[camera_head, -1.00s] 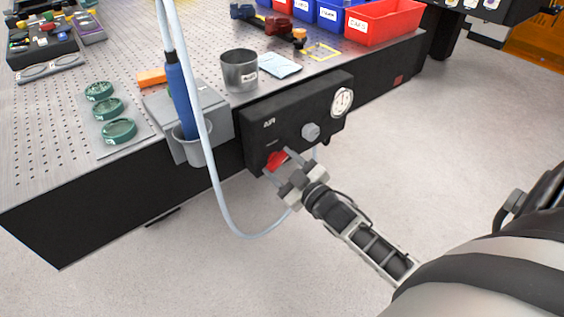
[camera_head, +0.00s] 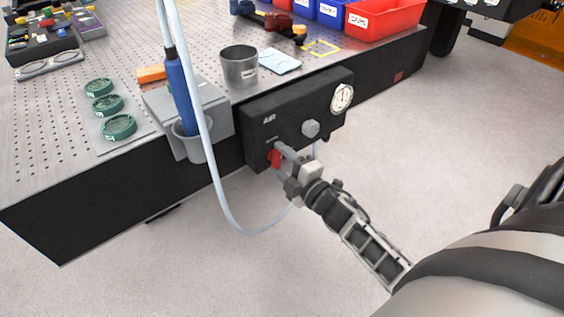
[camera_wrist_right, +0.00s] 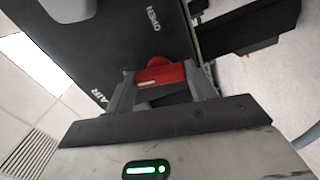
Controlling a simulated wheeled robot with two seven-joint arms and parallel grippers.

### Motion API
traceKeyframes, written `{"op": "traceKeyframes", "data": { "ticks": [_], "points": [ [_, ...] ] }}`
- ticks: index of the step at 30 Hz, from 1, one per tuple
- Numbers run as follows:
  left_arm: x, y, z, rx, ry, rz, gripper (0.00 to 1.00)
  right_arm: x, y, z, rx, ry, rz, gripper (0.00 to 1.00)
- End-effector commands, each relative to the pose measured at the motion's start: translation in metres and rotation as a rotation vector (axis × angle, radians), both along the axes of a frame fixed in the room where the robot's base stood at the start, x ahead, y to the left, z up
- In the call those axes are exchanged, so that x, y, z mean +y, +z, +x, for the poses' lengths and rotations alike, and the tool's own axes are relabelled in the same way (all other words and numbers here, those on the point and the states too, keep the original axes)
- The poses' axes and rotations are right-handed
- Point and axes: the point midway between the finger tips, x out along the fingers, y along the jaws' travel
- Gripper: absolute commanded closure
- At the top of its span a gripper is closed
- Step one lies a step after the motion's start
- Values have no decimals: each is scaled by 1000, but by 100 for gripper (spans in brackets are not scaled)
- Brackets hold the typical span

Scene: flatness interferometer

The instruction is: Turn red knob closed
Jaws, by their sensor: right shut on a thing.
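The red knob (camera_head: 274,157) sits low on the left part of the front of the black air panel (camera_head: 262,137), which is fixed to the table's side. In the right wrist view the red knob (camera_wrist_right: 162,74) lies between the fingers, next to the panel face with the words OPEN and AIR. My right gripper (camera_head: 280,155) reaches it from the lower right and is shut on it; the gripper (camera_wrist_right: 160,85) hides part of the knob in both views. In the head view the knob's handle points downward. My left gripper is not in view.
A grey knob (camera_head: 310,128) and a round gauge (camera_head: 342,97) are on the same panel. A pale hose (camera_head: 216,180) hangs in a loop left of and below my right gripper. A grey holder with a blue tool (camera_head: 181,92) stands left. The floor to the right is clear.

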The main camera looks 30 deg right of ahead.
Motion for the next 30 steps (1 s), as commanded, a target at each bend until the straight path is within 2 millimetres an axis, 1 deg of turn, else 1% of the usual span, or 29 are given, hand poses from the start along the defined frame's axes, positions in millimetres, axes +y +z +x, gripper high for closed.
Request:
{"op": "traceKeyframes", "data": {
  "ticks": [6, 12, 29, 30],
  "points": [
    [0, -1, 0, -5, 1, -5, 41, 0, -1, -1, -9, 0, -125, 68],
    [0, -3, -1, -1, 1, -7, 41, 0, -1, -1, -14, -1, -189, 68],
    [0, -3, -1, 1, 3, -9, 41, 0, -1, -1, -15, 0, -219, 68],
    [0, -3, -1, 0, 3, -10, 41, 0, -1, -1, -15, 0, -218, 34]
  ]
}}
